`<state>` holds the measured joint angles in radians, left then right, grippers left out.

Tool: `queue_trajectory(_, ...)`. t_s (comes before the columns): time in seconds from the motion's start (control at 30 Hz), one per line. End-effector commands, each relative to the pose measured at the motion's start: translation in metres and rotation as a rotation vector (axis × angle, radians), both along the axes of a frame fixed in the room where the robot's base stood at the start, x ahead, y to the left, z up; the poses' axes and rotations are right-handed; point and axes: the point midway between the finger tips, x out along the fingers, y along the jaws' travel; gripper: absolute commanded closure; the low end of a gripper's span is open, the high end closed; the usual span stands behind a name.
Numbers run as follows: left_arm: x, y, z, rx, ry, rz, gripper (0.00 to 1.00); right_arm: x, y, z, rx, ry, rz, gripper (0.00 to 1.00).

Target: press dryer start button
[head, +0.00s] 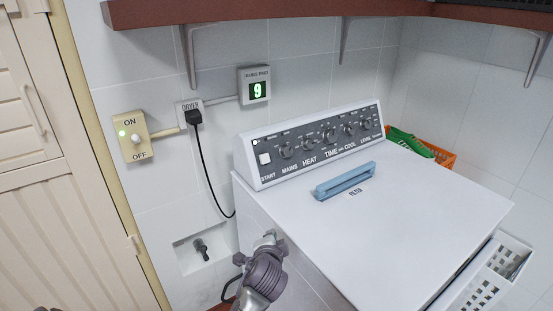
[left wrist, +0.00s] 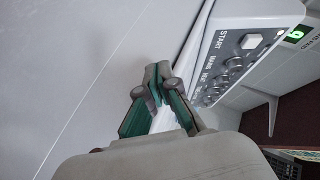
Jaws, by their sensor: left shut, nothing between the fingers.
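The white dryer (head: 430,215) has a dark control panel along its back edge. My left gripper (head: 269,237) is beside the dryer's left front side, lower than the panel and apart from the button. In the left wrist view its fingers (left wrist: 154,84) are shut and empty. My right gripper is in neither view.
A blue filter handle (head: 345,181) sticks up from the dryer top. A black cord (head: 207,165) hangs from the wall socket, left of the dryer. An ON/OFF switch (head: 133,136) and a display reading 9 (head: 257,89) are on the wall. A brown shelf (head: 250,10) overhangs.

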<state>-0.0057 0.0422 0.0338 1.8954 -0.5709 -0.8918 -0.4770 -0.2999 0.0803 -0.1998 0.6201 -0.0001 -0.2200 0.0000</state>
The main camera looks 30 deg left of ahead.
Motion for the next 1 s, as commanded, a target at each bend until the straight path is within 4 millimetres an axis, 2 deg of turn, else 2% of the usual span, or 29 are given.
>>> queue_trajectory(0.03, 0.004, 0.006, 0.019, 0.030, -0.031, 0.011, 1.00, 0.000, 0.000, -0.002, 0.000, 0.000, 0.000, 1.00)
queue_trajectory(0.1, 0.015, 0.015, 0.042, 0.098, -0.062, 0.017, 1.00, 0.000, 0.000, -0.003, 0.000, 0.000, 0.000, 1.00)
queue_trajectory(0.3, 0.071, 0.032, 0.100, 0.375, -0.130, -0.017, 1.00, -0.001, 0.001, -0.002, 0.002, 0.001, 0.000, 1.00)
queue_trajectory(0.5, 0.110, 0.037, 0.145, 0.596, -0.160, -0.050, 1.00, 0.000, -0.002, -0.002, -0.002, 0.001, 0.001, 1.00)
queue_trajectory(0.7, 0.122, 0.036, 0.160, 0.677, -0.165, -0.063, 1.00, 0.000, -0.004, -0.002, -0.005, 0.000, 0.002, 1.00)
queue_trajectory(1.0, 0.123, 0.036, 0.160, 0.679, -0.165, -0.064, 1.00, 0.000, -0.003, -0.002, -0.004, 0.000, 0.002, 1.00)
